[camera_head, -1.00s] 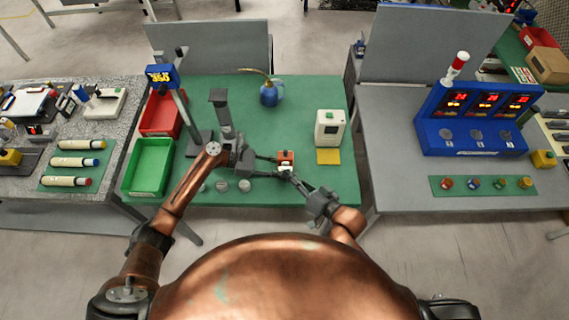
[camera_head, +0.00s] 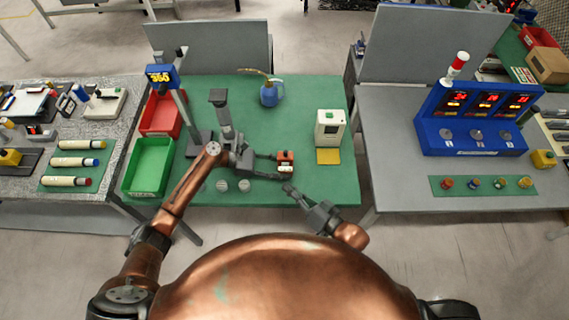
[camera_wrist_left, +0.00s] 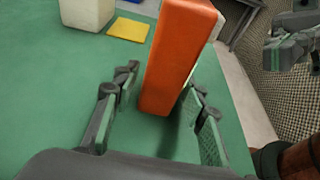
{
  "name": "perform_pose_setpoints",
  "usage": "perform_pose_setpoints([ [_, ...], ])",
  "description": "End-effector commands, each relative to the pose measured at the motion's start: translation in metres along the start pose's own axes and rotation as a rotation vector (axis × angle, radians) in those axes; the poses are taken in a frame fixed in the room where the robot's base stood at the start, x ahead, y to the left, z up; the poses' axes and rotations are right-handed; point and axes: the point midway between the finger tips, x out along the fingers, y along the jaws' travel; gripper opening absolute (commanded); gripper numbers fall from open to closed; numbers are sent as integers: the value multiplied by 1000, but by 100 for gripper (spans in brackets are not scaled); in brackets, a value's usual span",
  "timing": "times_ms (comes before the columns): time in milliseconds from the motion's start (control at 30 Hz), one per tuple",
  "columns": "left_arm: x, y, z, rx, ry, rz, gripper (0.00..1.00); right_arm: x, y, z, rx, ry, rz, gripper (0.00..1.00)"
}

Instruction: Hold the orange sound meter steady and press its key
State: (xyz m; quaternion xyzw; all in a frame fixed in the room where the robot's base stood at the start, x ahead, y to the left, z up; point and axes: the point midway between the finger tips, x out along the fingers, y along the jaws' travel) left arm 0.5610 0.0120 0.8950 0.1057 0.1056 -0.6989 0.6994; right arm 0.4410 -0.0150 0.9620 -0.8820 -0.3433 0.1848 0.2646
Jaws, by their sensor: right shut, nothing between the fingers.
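The orange sound meter (camera_head: 286,157), with a pale part at its front, stands on the green tabletop (camera_head: 315,98). In the left wrist view its tall orange side (camera_wrist_left: 175,60) fills the upper middle. My left gripper (camera_head: 279,166) has its fingers spread on either side of the meter; it also shows in the left wrist view (camera_wrist_left: 160,90). Green tabletop shows between the left finger and the meter, so the jaws look open. My right gripper (camera_head: 288,188) is shut and empty, in front of the meter and apart from it. The key is too small to make out.
A pale device (camera_head: 330,128) with a yellow pad (camera_head: 328,156) stands right of the meter. A blue can (camera_head: 270,94) is behind. Red (camera_head: 163,113) and green (camera_head: 149,166) bins stand left, with round grey pieces (camera_head: 244,185) in front.

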Motion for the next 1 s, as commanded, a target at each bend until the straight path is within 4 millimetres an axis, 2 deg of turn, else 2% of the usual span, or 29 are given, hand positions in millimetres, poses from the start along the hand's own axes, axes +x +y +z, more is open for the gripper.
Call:
perform_pose_setpoints([
  [100, 0, 0, 0, 0, 0, 0, 49, 0, 0, 0, 0, 0, 0, 0],
  [467, -6, 0, 0, 0, 1, 0, 49, 0, 0, 0, 0, 0, 0, 0],
  [567, -19, 0, -1, -1, 2, 0, 49, 0, 0, 0, 0, 0, 0, 0],
  [800, -69, 0, -1, 0, 3, 2, 49, 0, 0, 0, 0, 0, 0, 0],
  [1000, -103, 0, -1, -1, 1, 1, 49, 0, 0, 0, 0, 0, 0, 0],
])
